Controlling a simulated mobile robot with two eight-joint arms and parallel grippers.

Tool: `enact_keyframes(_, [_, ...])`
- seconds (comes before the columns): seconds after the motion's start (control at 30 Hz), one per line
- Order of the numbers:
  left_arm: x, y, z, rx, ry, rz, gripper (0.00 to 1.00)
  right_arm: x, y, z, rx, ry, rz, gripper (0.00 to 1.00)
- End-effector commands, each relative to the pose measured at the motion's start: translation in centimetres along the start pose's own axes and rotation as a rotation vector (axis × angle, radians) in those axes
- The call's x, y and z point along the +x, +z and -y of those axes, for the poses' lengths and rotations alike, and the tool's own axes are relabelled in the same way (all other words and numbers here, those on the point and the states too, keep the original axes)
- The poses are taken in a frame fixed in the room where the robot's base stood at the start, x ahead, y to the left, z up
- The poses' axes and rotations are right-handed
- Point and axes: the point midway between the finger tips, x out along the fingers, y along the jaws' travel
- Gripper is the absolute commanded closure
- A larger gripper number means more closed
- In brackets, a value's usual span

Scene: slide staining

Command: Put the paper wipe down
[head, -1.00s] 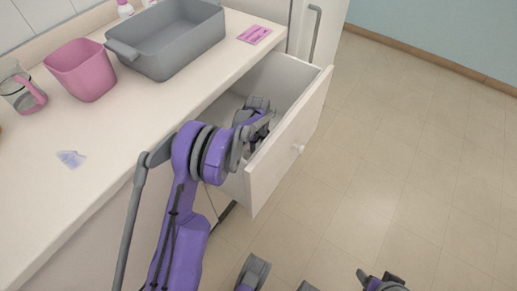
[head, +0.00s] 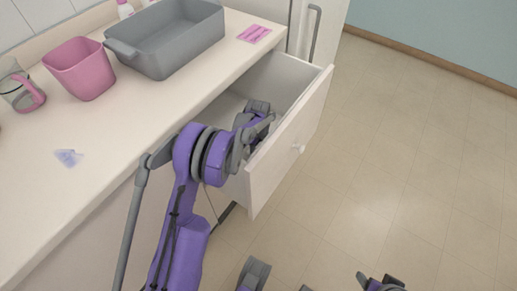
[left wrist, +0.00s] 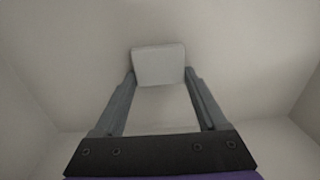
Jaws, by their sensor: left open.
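The paper wipe (left wrist: 158,66) is a pale, squarish piece in the left wrist view, at the tips of my left gripper (left wrist: 160,80). The gripper's two grey fingers are apart, one near each side of the wipe. I cannot tell whether they touch it. In the head view my left arm reaches down into the open drawer (head: 287,140), and the fingertips and wipe are hidden there. At the bottom edge of the head view only grey and purple parts of me show, and a right gripper cannot be made out.
The counter (head: 110,140) beside the drawer holds a grey basin (head: 170,45), a pink bin (head: 80,70), a glass beaker with a pink handle (head: 22,90), pink slides (head: 254,34) and a small bluish piece (head: 68,157). The drawer's walls surround my left gripper. The floor at right is clear.

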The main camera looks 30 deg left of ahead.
Motion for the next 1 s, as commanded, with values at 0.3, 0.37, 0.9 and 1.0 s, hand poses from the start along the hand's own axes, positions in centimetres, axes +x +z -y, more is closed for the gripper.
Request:
enact_keyframes(0.3, [-2.4, 0.0, -0.3, 0.001, 0.006, 0.000, 0.00, -1.2, -0.4, 0.0, 0.000, 0.000, -0.004, 0.31])
enact_keyframes(0.37, [-3.8, 0.0, -0.3, 0.001, 0.005, 0.000, 0.00, -1.6, -0.5, 0.0, 0.000, 0.000, -0.005, 0.31])
enact_keyframes(0.9, [-12.5, 0.0, -0.1, 0.001, 0.004, 0.000, 0.00, -3.5, -1.1, 0.0, 0.000, 0.000, -0.013, 0.31])
enact_keyframes(1.0, [-12.7, 0.0, -0.1, 0.001, 0.004, 0.000, 0.00, -3.5, -1.1, 0.0, 0.000, 0.000, -0.013, 0.31])
